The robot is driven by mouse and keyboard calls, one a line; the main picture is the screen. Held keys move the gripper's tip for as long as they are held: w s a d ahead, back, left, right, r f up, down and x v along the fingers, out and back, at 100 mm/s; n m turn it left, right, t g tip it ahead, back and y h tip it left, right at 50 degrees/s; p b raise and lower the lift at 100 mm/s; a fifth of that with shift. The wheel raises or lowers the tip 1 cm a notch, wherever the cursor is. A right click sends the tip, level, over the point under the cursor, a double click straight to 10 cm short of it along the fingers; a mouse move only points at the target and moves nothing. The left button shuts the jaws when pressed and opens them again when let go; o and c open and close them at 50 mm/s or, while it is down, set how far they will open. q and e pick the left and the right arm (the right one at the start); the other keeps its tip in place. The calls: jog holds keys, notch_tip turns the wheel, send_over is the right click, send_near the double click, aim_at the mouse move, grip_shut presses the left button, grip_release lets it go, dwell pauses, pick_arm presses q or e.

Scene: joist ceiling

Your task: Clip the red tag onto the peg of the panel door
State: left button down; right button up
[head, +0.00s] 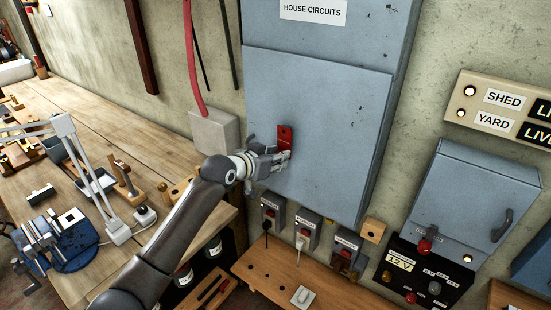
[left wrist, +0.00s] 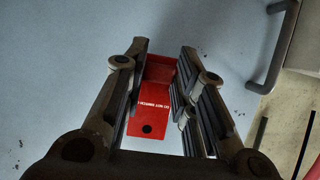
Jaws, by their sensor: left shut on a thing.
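The blue-grey panel door (head: 315,100) fills the middle of the head view, closed and with a few dark chips. My left gripper (head: 284,156) is shut on the red tag (head: 286,134) in front of the lower left part of the door. In the left wrist view the red tag (left wrist: 148,106) lies between the fingers of my left gripper (left wrist: 160,75), with white lettering and a dark hole. I cannot tell whether the tag touches the door. I cannot make out the peg in either view. My right gripper is not in view.
Several small grey switch boxes (head: 308,230) sit on the wall below the panel. A smaller grey box with a handle (head: 470,200) hangs to the right. A wooden bench (head: 90,115) with tools and a lamp stands at left. A dark handle (left wrist: 275,50) shows in the left wrist view.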

pick_arm(q)
jog(key=shift+w+d, duration=0.1)
jog(key=shift+w+d+b, duration=0.4)
jog(key=shift+w+b, duration=0.15)
jog(key=c, duration=1.3)
grip_release()
jog(key=shift+o, duration=1)
jog(key=shift+w, duration=0.1)
